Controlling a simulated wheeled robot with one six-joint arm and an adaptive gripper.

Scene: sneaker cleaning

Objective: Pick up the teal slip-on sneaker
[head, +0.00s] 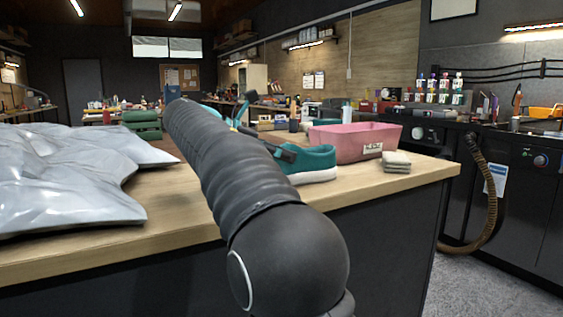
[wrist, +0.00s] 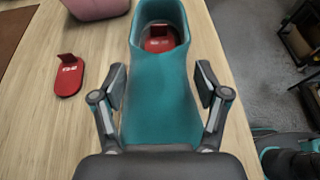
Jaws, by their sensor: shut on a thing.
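The teal slip-on sneaker (head: 312,160) with a white sole is at the worktop, left of the pink bin in the head view. In the wrist view the sneaker (wrist: 160,98) points its open collar away from me, and something red shows inside it. My gripper (wrist: 160,85) has one finger on each side of the teal upper and is shut on it. In the head view my arm hides part of the shoe and most of the gripper. I cannot tell whether the sole touches the wood.
A pink bin (head: 352,141) stands behind the sneaker, with folded cloths (head: 396,161) to its right. A red flat piece (wrist: 69,78) lies left of the shoe in the wrist view. Grey plastic sheeting (head: 60,180) covers the worktop's left. The worktop's edge is close on the right.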

